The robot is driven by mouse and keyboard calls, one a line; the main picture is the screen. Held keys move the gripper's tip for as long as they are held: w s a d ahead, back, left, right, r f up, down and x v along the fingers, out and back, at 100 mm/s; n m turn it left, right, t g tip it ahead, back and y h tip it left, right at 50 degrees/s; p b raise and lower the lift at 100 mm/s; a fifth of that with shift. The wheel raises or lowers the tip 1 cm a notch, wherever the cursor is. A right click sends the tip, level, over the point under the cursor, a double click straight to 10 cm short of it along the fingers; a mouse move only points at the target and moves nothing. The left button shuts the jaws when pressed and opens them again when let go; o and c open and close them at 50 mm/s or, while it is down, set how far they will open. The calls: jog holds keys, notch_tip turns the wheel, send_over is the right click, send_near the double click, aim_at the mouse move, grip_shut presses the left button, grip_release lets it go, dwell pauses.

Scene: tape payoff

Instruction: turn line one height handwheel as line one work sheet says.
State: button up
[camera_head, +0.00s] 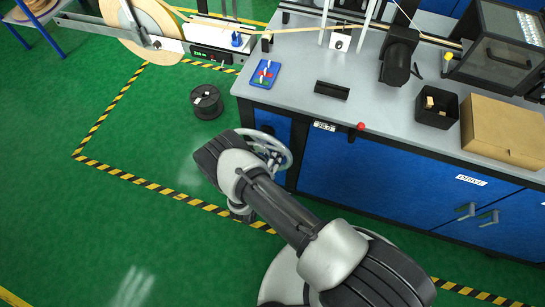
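A light grey handwheel (287,149) is mounted on the front left of the workbench, just below the worktop edge. My arm reaches over the floor towards it. My gripper (272,157) is at the wheel, overlapping its lower left part in the head view. My wrist hides much of the gripper, so I cannot tell whether its fingers are open, shut or touching the rim. A small label or readout (324,126) on the bench front, right of the wheel, seems to read 20.0. I cannot make out a work sheet for line one.
The grey worktop (300,105) carries a blue tray (265,74) of small items, a black block (332,90), a black bin (437,106) and a cardboard box (503,130). A red button (361,126) sits on the front edge. A black spool (207,102) lies on the floor, left of the bench.

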jog(key=shift+c, duration=0.3)
grip_shut()
dwell(0.4)
